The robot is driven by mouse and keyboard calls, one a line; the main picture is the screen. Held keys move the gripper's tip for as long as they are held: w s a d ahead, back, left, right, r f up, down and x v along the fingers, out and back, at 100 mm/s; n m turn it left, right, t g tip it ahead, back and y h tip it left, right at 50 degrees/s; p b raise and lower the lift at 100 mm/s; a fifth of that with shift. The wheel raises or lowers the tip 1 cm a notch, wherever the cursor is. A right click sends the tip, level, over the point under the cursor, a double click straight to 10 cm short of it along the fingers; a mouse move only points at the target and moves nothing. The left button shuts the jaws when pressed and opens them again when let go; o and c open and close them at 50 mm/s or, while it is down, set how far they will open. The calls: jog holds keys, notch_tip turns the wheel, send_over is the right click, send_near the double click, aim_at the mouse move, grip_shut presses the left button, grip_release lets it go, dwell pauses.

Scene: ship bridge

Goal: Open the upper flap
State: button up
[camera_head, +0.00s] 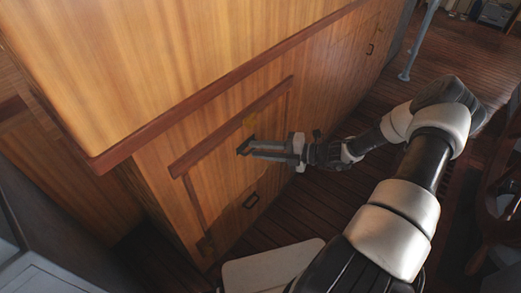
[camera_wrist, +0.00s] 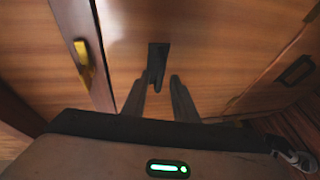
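The upper flap (camera_head: 212,172) is a wooden panel in the cabinet front, under a dark red-brown trim bar in the head view. It looks closed. A small dark handle (camera_wrist: 158,57) stands out from the wooden panel in the wrist view. My gripper (camera_wrist: 158,82) points at the panel, with its two fingers apart and the handle just ahead of and between the fingertips. I cannot tell if a finger touches it. In the head view my gripper (camera_head: 246,149) is at the panel, and its fingers partly hide the handle.
A brass fitting (camera_wrist: 84,56) is at the left in the wrist view. A wooden ledge (camera_head: 225,82) juts above. Open plank floor (camera_head: 450,60) lies at the right.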

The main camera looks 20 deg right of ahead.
grip_shut()
jog(key=shift+d, duration=0.1)
dwell(1.2)
